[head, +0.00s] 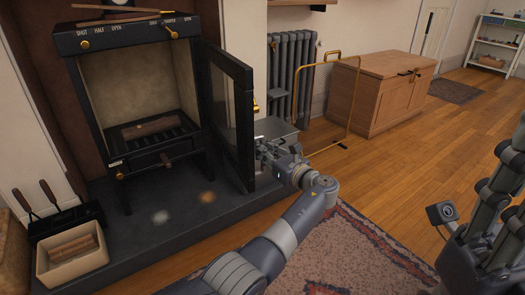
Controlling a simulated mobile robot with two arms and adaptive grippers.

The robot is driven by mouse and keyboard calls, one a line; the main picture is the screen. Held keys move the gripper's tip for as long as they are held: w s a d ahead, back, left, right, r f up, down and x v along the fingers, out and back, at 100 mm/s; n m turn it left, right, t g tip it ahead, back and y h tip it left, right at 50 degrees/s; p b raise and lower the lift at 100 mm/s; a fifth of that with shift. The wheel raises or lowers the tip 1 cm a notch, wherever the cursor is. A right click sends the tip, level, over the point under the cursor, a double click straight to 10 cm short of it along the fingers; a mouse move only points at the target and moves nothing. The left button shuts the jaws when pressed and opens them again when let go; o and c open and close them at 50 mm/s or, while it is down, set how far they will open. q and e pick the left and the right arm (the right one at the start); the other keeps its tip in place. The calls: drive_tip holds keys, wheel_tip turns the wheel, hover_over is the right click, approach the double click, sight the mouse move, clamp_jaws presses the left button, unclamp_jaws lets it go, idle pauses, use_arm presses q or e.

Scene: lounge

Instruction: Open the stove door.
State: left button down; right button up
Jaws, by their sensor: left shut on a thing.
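The black stove (83,130) stands on a dark raised hearth at the left, its firebox open to view. Its glass-paned stove door (242,165) is swung wide open on the right side of the opening. My left gripper (262,145) is at the outer edge of the door, shut on the door's handle side; the fingers are small and partly hidden. A brass handle piece (256,107) shows on the door edge just above the gripper. My right arm is at the right edge; its gripper is not clearly seen.
A log (147,127) lies on the grate inside the stove. A box of logs (72,257) and a tool stand (66,219) are on the hearth at left. A brass rail (350,110), radiator (291,75) and wooden cabinet (375,95) stand behind. The wooden floor at right is clear.

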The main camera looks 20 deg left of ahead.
use_arm(q)
drive_tip(key=shift+d+f, duration=0.25)
drive_tip(key=shift+f, duration=0.05)
drive_tip(key=c, duration=1.9)
unclamp_jaws()
drive_tip(key=shift+d+r, duration=0.1)
drive_tip(key=shift+r, duration=0.05)
drive_tip(key=shift+r, duration=0.1)
drive_tip(key=shift+r, duration=0.2)
wheel_tip(320, 180, up, 9)
drive_tip(key=shift+r, duration=0.2)
